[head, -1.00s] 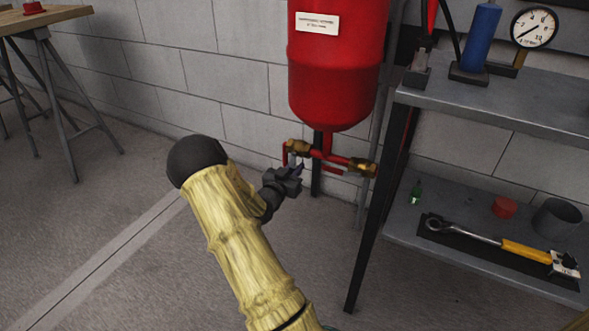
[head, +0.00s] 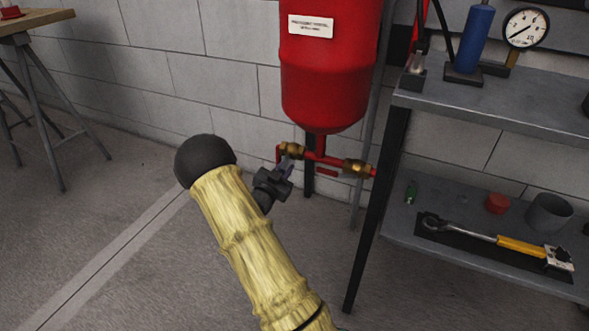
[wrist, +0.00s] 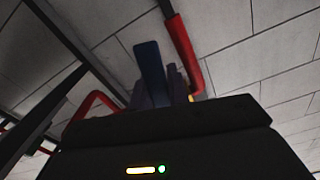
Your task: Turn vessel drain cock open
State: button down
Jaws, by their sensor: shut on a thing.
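The red vessel (head: 325,80) stands by the wall, with red pipework below it. A brass cock (head: 292,150) sits at the left end of this pipework, and a second brass fitting (head: 355,168) sits at the right. My gripper (head: 286,169) is just below the left cock. In the wrist view my gripper (wrist: 168,92) is shut on a blue lever (wrist: 150,68), which sticks up past the fingers. In the head view the lever is only a small bluish patch, mostly hidden by the gripper. How the lever joins the cock is hidden.
A red pipe (wrist: 184,55) runs close to the fingers in the wrist view. A grey shelf unit (head: 520,110) stands right of the vessel, its dark leg near the pipework. A wooden table (head: 35,20) is far left. The floor between is clear.

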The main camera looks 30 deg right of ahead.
jog(key=c, duration=1.3)
grip_release()
jog(key=shift+c, duration=0.2)
jog(key=shift+w, duration=0.1)
